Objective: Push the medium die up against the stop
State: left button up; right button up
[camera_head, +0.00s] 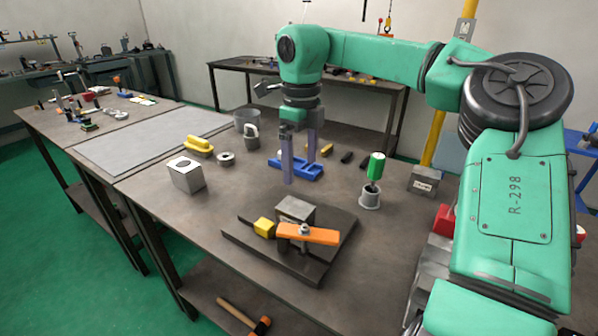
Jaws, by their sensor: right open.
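My right gripper (299,171) points down above the table's middle. Its two long grey fingers are apart with nothing between them, in front of a blue holder (295,168). Nearer the front, a dark fixture plate (270,254) carries a grey metal block (295,209), a small yellow block (265,227) at its left and an orange bar (308,234) in front. I take the grey block for the die and the yellow block for the stop, but cannot be sure. The bar hides part of the grey block, so I cannot tell whether they touch. My left gripper is out of view.
A pale block with a hole (187,175), a ring (225,159), a yellow handled piece (199,145) and a metal cup (247,121) stand left. A green-handled tool (375,168) in a grey cup stands right. A hammer (243,317) lies below the table. The table's left front is clear.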

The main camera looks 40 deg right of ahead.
aim_at(302, 210)
jog(key=f, duration=0.9)
jog(key=f+p, duration=0.1)
jog(key=f, duration=0.4)
jog(key=shift+s, duration=0.35)
jog(key=shift+c, duration=0.3)
grip_shut()
